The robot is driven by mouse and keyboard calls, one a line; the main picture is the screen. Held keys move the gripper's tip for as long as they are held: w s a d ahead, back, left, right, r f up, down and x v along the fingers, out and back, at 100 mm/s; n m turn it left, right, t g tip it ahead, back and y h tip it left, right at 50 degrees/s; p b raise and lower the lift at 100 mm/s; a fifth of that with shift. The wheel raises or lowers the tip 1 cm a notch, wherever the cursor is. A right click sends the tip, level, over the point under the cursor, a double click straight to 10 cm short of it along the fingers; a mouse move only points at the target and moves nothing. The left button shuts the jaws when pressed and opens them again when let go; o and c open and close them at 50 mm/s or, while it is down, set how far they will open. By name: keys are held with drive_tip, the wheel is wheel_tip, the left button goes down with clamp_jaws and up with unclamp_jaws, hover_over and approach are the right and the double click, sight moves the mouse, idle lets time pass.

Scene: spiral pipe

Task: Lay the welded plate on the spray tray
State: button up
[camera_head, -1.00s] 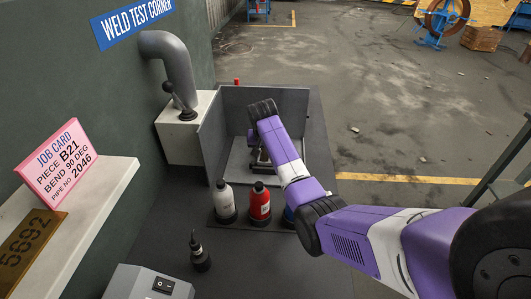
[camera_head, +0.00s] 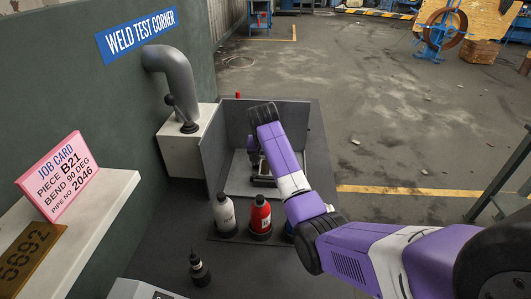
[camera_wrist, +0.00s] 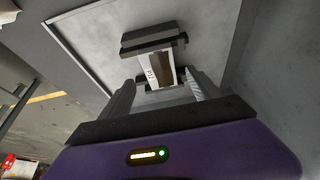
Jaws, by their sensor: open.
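The spray tray (camera_head: 238,184) is a grey tray with upright grey walls, standing on the dark bench in the head view. A small pale plate (camera_wrist: 157,71) with dark marks sits between two dark blocks (camera_wrist: 153,40) over the tray floor in the wrist view. Whether it rests on the blocks or the floor I cannot tell. My gripper (camera_wrist: 160,88) is open, its fingers apart on either side of the plate's near end. I see no clear contact. In the head view my purple arm hides most of my gripper and part of the plate.
A white bottle (camera_head: 224,213) and a red bottle (camera_head: 260,215) stand in front of the tray. A blue one is mostly hidden by my arm. A small dark bottle (camera_head: 199,269) stands nearer. A grey extraction pipe (camera_head: 176,80) rises at the left.

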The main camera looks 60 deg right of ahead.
drive_tip(key=v, duration=0.8)
idle(0.4)
